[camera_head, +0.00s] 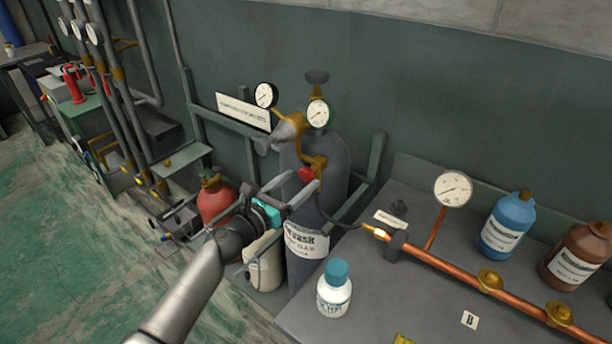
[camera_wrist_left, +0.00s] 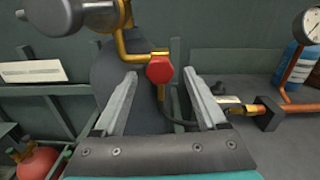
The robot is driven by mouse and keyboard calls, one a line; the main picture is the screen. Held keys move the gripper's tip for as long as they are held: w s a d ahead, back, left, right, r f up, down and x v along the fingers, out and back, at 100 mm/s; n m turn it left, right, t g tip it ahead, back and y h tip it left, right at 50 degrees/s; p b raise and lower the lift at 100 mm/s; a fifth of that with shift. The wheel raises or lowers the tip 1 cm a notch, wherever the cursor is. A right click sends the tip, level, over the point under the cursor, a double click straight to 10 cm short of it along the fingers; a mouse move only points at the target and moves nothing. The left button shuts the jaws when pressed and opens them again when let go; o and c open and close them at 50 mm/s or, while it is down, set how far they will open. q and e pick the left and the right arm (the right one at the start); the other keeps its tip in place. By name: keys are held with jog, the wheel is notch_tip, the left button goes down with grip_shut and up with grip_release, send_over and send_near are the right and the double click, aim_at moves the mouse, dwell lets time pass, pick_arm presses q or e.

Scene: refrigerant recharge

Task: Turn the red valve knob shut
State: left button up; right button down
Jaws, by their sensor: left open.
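The red valve knob (camera_head: 307,174) sits on the brass fitting at the front of the tall grey gas cylinder (camera_head: 307,220). In the left wrist view the red knob (camera_wrist_left: 160,69) shows as a rounded, faceted knob under a brass pipe, beyond the fingertips and between their lines. My left gripper (camera_head: 293,190) is open and empty, just in front of the cylinder and slightly below the knob. Its two fingers (camera_wrist_left: 162,88) spread to either side of the knob in the wrist view, and no contact shows. My right gripper is not in view.
A black hose (camera_head: 343,224) runs from the knob's fitting to a copper pipe (camera_head: 450,268) on the grey bench (camera_head: 300,318). A white bottle with a blue cap (camera_head: 334,292) stands at the bench's left edge. Gauges (camera_head: 318,113) sit above the knob. Rack rails flank the cylinder.

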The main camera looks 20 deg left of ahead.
aim_at(304, 177)
pick_arm(q)
jog(key=shift+x, duration=1.75)
jog(key=shift+s, duration=0.1)
grip_shut()
